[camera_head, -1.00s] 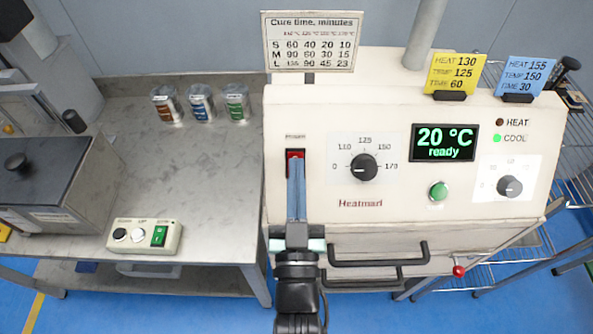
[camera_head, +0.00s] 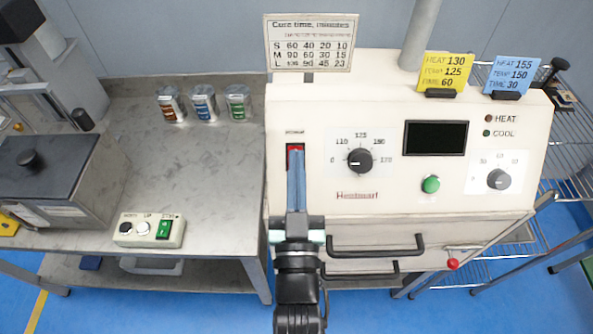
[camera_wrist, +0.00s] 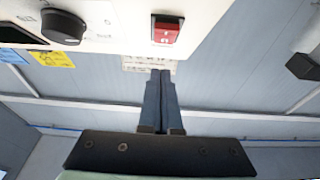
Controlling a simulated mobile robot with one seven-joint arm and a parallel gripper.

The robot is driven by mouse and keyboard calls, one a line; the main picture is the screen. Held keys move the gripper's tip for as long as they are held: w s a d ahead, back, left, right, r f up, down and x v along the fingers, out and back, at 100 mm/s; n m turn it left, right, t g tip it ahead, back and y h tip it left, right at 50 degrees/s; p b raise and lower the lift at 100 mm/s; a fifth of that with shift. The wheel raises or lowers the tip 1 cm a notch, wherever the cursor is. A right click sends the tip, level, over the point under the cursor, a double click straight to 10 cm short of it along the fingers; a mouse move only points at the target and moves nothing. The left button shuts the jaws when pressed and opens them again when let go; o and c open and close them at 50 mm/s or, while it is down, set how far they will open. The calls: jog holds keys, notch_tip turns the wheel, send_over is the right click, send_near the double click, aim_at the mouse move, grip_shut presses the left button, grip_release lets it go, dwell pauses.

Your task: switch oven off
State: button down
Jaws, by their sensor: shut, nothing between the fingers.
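The oven (camera_head: 400,90) is a cream cabinet with a sloped front panel. Its red power switch (camera_head: 295,152) is at the panel's upper left, and it also shows in the wrist view (camera_wrist: 166,29). The display (camera_head: 436,138) is black, and the HEAT and COOL lamps (camera_head: 487,133) are dark. My gripper (camera_head: 296,156) is shut and empty, its blue fingers pointing up at the switch and covering its lower part in the head view. In the wrist view the fingertips (camera_wrist: 167,75) show a little below the switch; whether they touch it cannot be told.
A black dial (camera_head: 360,160), a green button (camera_head: 430,184) and a grey timer dial (camera_head: 498,179) sit right of the switch. Oven handles (camera_head: 375,248) stick out below. A grey table (camera_head: 190,130) at left carries several small cans and a control box (camera_head: 150,230).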

jog(key=r+b+v, duration=0.2)
jog(key=v, duration=0.8)
jog(key=shift+s+r, duration=0.4)
jog(key=w+r+t, duration=0.2)
jog(key=w+r, duration=0.2)
jog(key=r, duration=0.8)
jog(key=w+r+t, duration=0.1)
jog(key=w+r, duration=0.3)
jog(key=r, duration=0.8)
jog(key=s+r+t, duration=0.1)
jog(key=s+r, duration=0.1)
jog(key=r, duration=0.8)
jog(key=s+r+t, duration=0.2)
jog(key=s+r, duration=0.1)
jog(key=r, duration=0.7)
jog(key=shift+s+r+t+p, duration=0.3)
jog(key=shift+s, duration=0.05)
